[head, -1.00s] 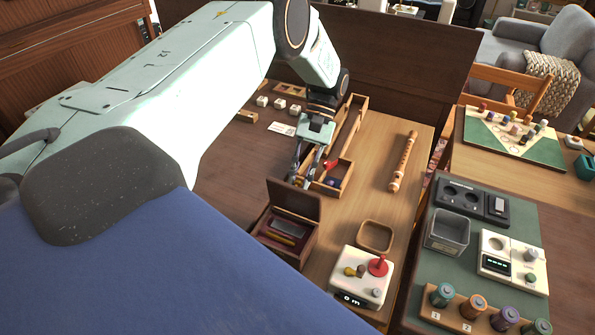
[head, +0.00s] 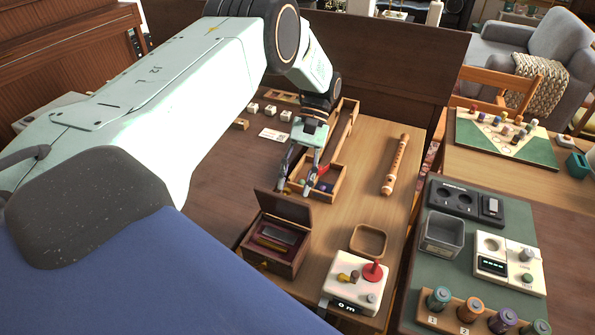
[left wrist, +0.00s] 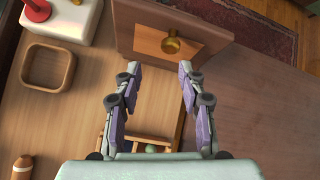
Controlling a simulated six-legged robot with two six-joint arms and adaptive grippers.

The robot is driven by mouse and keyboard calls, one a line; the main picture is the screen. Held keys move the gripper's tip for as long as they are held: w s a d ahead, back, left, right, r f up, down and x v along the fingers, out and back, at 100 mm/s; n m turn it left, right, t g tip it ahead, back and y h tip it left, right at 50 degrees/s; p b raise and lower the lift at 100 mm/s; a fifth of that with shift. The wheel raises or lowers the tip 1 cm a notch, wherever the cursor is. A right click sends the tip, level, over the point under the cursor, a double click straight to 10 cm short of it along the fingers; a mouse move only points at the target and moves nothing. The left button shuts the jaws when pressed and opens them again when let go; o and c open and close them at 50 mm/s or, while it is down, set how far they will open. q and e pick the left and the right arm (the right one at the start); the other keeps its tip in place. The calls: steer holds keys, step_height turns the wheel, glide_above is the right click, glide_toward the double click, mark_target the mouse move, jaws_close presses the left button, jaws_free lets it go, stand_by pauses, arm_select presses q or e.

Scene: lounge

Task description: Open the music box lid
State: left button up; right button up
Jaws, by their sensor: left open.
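The music box (head: 268,247) is a dark wooden box near the table's front, with a reddish lining and a metal mechanism showing inside. Its lid (head: 283,207) stands raised, hinged at the far side. My left gripper (head: 301,190) is open and empty, pointing down just beyond the lid, over a small wooden tray. It looks apart from the lid. In the left wrist view my gripper's fingers (left wrist: 157,75) are spread, with a wooden panel of the box (left wrist: 140,38) and a round brass part (left wrist: 171,45) ahead of them. My right gripper is out of view.
The wooden tray (head: 338,188) holds small coloured balls. A white joystick box (head: 345,303) and an empty wooden dish (head: 369,241) stand right of the music box. A wooden recorder (head: 396,165) lies farther right. White cubes (head: 269,110) lie behind.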

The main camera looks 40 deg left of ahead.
arm_select(q)
steer(key=v, duration=0.7)
steer(key=shift+a, duration=0.2)
steer(key=shift+c, duration=0.5)
